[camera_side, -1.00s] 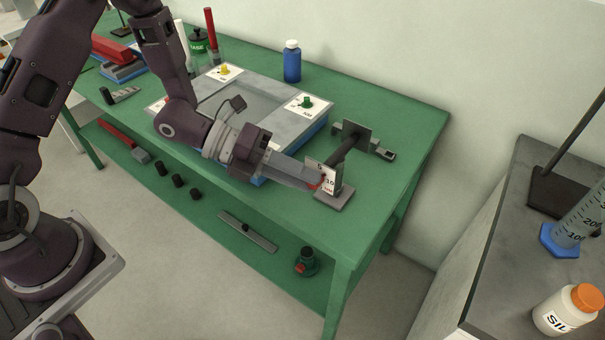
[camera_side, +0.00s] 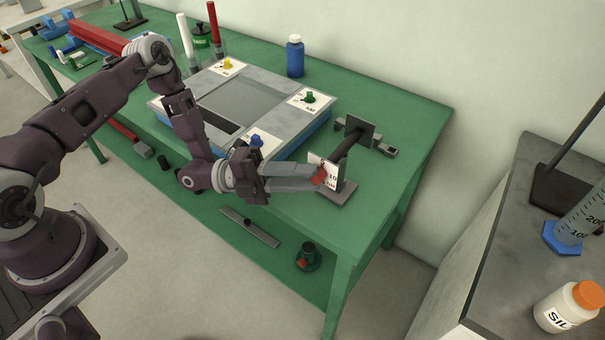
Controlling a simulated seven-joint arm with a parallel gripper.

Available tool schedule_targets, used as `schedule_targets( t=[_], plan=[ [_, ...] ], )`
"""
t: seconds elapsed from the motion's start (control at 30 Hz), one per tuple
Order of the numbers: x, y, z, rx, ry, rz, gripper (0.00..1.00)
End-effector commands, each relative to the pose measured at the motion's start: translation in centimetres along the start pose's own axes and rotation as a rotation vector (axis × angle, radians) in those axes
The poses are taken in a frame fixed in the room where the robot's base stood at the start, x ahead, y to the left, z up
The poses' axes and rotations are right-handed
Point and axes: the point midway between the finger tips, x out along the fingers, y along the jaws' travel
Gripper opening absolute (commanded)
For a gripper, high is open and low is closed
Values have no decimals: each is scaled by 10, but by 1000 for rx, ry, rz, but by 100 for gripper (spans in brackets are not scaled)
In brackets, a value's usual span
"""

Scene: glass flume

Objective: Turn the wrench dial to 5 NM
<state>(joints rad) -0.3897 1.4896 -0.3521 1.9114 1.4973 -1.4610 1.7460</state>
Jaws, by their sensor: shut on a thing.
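The wrench (camera_side: 343,148) lies in a stand near the table's right end, with a dark grey shaft between two upright plates. Its white dial plate (camera_side: 329,180) faces the front left and carries printed marks; a "10" can be made out. A red knob (camera_side: 320,174) sits at the plate's left part. My gripper (camera_side: 317,179) reaches in from the left, its long grey fingers shut on the red knob. The fingers hide part of the plate, and the knob's exact setting cannot be read.
A grey tray-like unit (camera_side: 285,119) with yellow, green and blue knobs stands on the green table (camera_side: 400,110) left of the wrench. A blue bottle (camera_side: 294,57) stands behind it. A dark bench (camera_side: 500,240) at right holds a cylinder and a white bottle.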

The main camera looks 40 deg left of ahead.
Motion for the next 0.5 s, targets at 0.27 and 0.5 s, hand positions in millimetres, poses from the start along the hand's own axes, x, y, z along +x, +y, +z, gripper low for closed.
schedule_targets(
  t=[0.27,0.5],
  plan=[
    [0,1,0,-11,0,-29,0],
    [0,0,0,-12,1,-30,0]
  ],
)
